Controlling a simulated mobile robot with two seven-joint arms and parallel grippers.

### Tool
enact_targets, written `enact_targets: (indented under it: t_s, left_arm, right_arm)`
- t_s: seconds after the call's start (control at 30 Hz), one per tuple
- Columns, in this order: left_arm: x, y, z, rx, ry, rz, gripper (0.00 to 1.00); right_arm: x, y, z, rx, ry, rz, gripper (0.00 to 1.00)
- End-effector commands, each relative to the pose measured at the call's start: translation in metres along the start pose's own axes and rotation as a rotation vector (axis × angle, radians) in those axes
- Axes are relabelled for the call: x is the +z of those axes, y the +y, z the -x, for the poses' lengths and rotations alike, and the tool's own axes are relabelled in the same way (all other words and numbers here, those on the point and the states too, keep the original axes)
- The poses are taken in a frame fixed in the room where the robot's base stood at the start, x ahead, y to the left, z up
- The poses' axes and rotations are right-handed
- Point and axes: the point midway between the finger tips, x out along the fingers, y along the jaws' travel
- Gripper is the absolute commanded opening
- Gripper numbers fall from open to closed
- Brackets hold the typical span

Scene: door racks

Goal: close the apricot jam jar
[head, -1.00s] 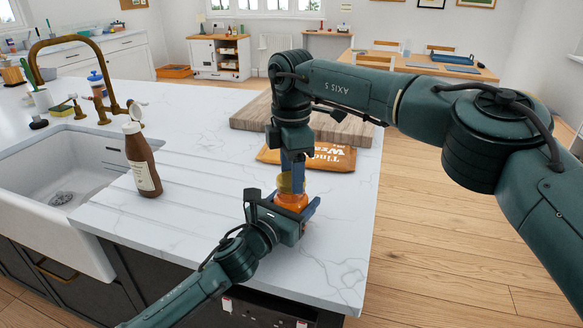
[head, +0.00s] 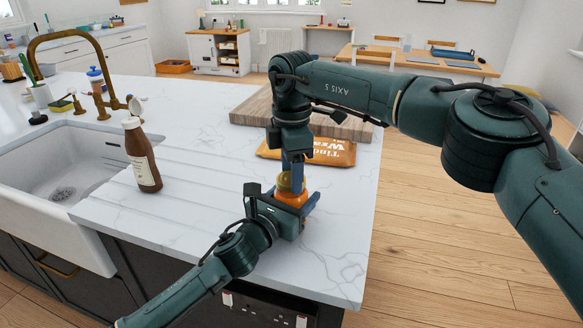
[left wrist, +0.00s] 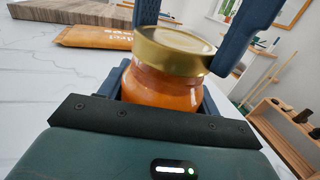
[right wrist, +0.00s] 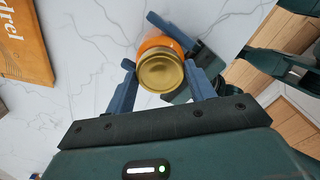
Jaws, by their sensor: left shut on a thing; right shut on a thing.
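The apricot jam jar (head: 291,198) is an orange-filled jar near the counter's right edge. It shows close up in the left wrist view (left wrist: 160,88). A gold lid (left wrist: 172,48) sits on its mouth; it also shows from above in the right wrist view (right wrist: 160,71). Whether the lid is screwed tight cannot be told. My left gripper (head: 300,208) is shut around the jar's body from the near side. My right gripper (head: 291,176) comes down from above, its fingers shut on either side of the lid. The fingers partly hide jar and lid.
An orange pouch (head: 330,152) lies just behind the jar, in front of a wooden board (head: 250,112). A brown sauce bottle (head: 143,160) stands left, near the sink (head: 60,165). The counter between bottle and jar is clear.

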Motion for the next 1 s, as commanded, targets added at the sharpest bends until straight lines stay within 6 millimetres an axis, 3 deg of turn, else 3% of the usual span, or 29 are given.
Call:
enact_targets:
  t_s: [0.4, 0.57, 0.83, 0.87, 1.0]
  left_arm:
    - [-0.0003, -0.0001, 0.0000, 0.000, 0.001, -0.002, 0.00]
    - [-0.0003, -0.0002, 0.0001, 0.000, 0.001, -0.002, 0.00]
    - [-0.0004, -0.0003, 0.0001, -0.001, 0.001, -0.002, 0.00]
    - [-0.0004, -0.0003, 0.0001, -0.001, 0.001, -0.002, 0.00]
    - [-0.0004, -0.0004, 0.0001, -0.001, 0.001, -0.002, 0.00]
  right_arm:
    - [0.0001, -0.0001, 0.0008, 0.004, 0.002, -0.708, 0.33]
    - [0.0001, -0.0001, 0.0009, 0.004, 0.002, -0.814, 0.33]
    - [0.0003, 0.0001, 0.0011, 0.005, 0.003, -0.819, 0.33]
    - [0.0003, 0.0002, 0.0012, 0.005, 0.003, -0.819, 0.56]
    - [0.0002, 0.0000, 0.0009, 0.004, 0.003, -0.818, 0.68]
